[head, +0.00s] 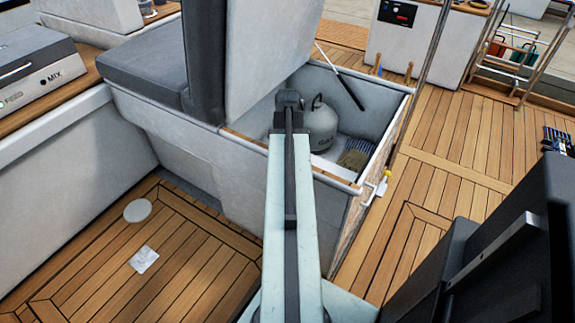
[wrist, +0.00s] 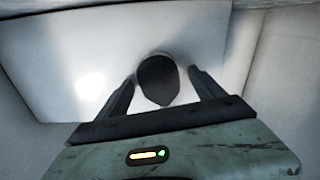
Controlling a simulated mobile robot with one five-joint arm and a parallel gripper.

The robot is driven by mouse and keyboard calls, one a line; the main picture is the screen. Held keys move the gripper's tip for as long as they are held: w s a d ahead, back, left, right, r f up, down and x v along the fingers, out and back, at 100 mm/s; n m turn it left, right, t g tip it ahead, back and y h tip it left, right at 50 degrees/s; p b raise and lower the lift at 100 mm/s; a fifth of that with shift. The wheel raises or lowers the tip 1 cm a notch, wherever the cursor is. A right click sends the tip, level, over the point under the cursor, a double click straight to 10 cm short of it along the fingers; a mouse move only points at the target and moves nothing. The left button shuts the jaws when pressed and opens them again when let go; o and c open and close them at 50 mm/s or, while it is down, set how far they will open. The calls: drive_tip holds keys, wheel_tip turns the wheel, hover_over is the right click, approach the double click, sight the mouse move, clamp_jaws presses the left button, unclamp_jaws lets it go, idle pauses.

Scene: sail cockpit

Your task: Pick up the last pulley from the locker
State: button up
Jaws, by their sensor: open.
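The locker (head: 385,140) stands open at centre right in the head view, with its pale lid (head: 262,60) raised. My arm reaches over its front rim, and its dark end is inside the opening; the fingers are hidden there. In the wrist view my gripper (wrist: 161,76) is open, its two dark fingers on either side of a dark rounded object, which looks like the pulley (wrist: 157,82). Pale locker surfaces lie behind it. I cannot tell whether the fingers touch it. The pulley cannot be made out in the head view.
A grey gas bottle (head: 321,126) stands in the locker just right of my arm. A striped brush-like item (head: 355,157) lies near the right wall. A dark rod (head: 340,75) leans across the back. The raised lid and grey cushion (head: 130,75) bound the left side.

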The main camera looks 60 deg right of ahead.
drive_tip(key=c, duration=1.6)
drive_tip(key=shift+r, duration=0.15)
